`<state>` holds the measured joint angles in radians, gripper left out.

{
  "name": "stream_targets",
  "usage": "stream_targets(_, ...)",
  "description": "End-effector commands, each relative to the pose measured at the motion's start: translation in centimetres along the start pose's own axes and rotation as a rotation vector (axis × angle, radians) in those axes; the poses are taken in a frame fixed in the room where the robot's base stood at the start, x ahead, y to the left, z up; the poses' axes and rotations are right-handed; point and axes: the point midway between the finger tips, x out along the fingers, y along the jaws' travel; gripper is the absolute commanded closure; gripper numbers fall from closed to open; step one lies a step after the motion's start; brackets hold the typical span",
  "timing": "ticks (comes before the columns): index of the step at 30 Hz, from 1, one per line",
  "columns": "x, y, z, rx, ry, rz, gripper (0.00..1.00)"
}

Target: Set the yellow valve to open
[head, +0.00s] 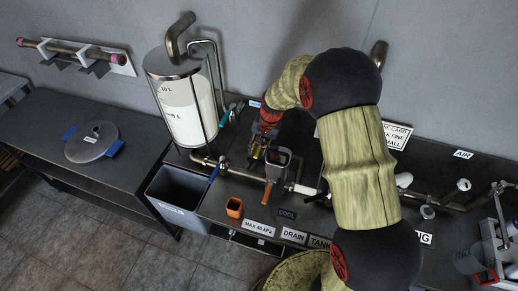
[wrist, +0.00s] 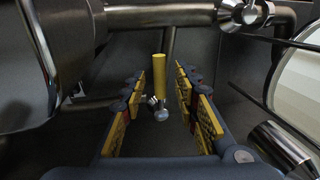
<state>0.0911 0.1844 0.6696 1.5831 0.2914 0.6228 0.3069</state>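The yellow valve's handle (wrist: 160,72) shows in the wrist view as an upright yellow bar above a small round metal end. It stands between the two fingers of my gripper (wrist: 161,98), with a visible gap on each side. The fingers have yellow ribbed pads and are open. In the head view my gripper (head: 259,150) points down among the pipes behind the bench front. Yellow bits show there, but I cannot tell handle from pads. Whether the handle touches a pad in depth cannot be told.
A clear tank (head: 183,108) with white liquid stands left of my gripper. A grey funnel-like cup (head: 276,163), a blue valve handle (head: 214,172) and an orange handle (head: 266,192) are close by. Metal pipe (wrist: 150,16) crosses the wrist view's top. A grey bin (head: 178,197) sits lower left.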

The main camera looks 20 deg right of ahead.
Motion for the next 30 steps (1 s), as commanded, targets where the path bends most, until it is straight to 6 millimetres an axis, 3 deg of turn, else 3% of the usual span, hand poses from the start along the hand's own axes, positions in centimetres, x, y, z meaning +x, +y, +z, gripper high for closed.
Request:
stream_targets(3,-0.03,-0.01,0.00,0.000,0.000,0.000,0.69)
stream_targets(19,-0.05,0.01,0.02,0.000,0.000,0.000,0.99)
stream_targets(30,-0.05,0.01,0.01,0.000,0.000,0.000,1.00)
